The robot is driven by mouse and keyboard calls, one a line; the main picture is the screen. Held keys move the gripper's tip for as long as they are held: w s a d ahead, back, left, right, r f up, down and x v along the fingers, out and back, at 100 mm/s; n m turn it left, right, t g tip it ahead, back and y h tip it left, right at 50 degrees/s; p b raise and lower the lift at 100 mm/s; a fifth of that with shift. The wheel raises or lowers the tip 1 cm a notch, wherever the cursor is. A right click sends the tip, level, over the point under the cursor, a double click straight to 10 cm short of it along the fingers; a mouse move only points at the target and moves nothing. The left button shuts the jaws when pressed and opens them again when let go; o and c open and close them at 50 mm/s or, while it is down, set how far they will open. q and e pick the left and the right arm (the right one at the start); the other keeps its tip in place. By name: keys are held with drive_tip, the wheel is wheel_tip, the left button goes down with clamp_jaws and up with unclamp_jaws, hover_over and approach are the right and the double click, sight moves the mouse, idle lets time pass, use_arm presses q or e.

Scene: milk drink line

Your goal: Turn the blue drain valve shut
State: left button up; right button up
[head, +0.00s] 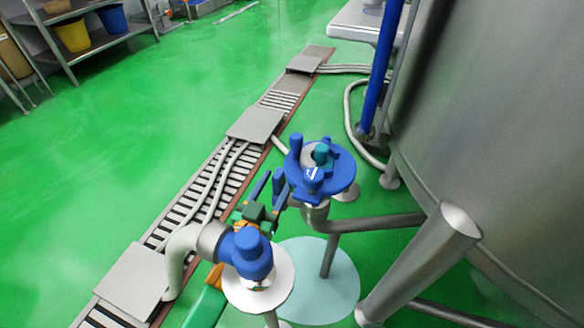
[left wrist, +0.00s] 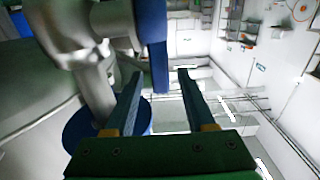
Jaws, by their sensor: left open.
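A blue valve wheel with raised blue lugs and a teal centre (head: 340,178) sits on a steel pipe right of centre in the head view. My left gripper (head: 272,176), green with blue fingers, is just left of the wheel, open. In the left wrist view, a blue bar (left wrist: 154,45) shows between the spread fingers (left wrist: 160,73); contact cannot be told. Part of a round blue piece (left wrist: 80,130) shows behind the left finger. My right gripper is not in view.
A large steel tank (head: 490,110) fills the right side, with pipes and legs below. A floor drain channel with plates (head: 255,123) and hoses runs diagonally behind my gripper. A shelf with a yellow bucket (head: 73,34) stands far left. The green floor at left is clear.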

sight(283, 172)
use_arm(q)
drive_tip(key=b+x, duration=0.1)
drive_tip(key=x, duration=0.3)
drive_tip(key=shift+w+f, duration=0.1)
drive_tip(key=shift+f, duration=0.05)
drive_tip(key=shift+w+d, duration=0.2)
drive_tip(key=shift+w, duration=0.3)
clamp_jaws()
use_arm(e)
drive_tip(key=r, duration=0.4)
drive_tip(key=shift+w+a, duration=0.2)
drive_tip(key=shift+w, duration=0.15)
